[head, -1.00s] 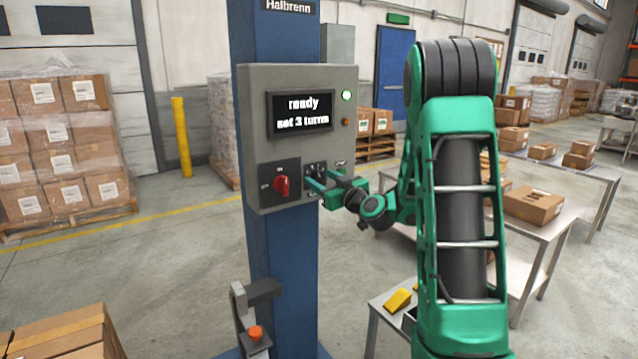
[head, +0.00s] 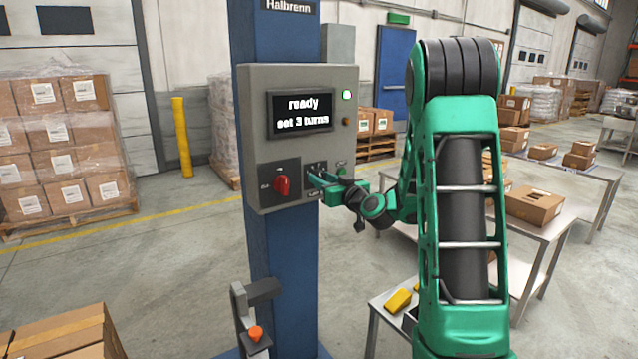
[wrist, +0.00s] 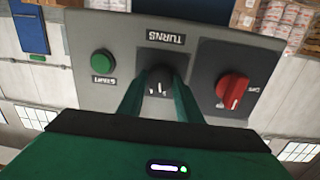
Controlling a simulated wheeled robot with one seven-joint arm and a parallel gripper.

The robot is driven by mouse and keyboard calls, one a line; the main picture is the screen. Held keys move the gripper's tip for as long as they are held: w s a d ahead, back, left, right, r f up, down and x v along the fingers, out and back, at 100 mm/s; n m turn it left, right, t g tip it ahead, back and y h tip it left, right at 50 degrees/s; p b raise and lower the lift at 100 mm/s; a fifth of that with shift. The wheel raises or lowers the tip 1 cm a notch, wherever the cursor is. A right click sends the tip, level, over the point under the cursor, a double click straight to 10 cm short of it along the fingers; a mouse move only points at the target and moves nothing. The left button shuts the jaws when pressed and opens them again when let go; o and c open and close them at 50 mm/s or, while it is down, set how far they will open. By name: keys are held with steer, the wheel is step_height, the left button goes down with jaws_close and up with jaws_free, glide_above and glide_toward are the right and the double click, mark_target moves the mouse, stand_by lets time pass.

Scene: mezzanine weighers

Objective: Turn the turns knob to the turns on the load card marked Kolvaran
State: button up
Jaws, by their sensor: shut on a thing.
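The grey control box (head: 300,150) is on a blue column labelled Halbrenn. Its screen (head: 303,115) reads "ready set 3 turns". My gripper (head: 315,180) is at the lower right of the panel, and its two green fingers are shut on the turns knob (wrist: 158,86). The knob is dark and mostly hidden between the fingers; its pointer setting is not readable. The TURNS label shows upside down in the wrist view. No load card marked Kolvaran can be made out.
A red rotary switch (wrist: 232,91) and a green start button (wrist: 103,63) flank the knob closely. A bracket with an orange button (head: 255,334) stands low by the column. A small table with a yellow block (head: 398,300) is beside my arm.

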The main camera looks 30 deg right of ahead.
steer(key=m, duration=1.3)
steer(key=shift+d+f+g+y, duration=0.1)
steer(key=shift+d+g+y, duration=0.05)
steer(key=shift+g+y, duration=0.2)
steer(key=shift+m, duration=0.4)
steer(key=o, duration=1)
steer(key=shift+o, duration=0.2)
steer(key=shift+s, duration=0.1)
steer(key=s, duration=1)
steer(key=shift+s+d+r, duration=0.15)
steer(key=shift+s+r, duration=0.1)
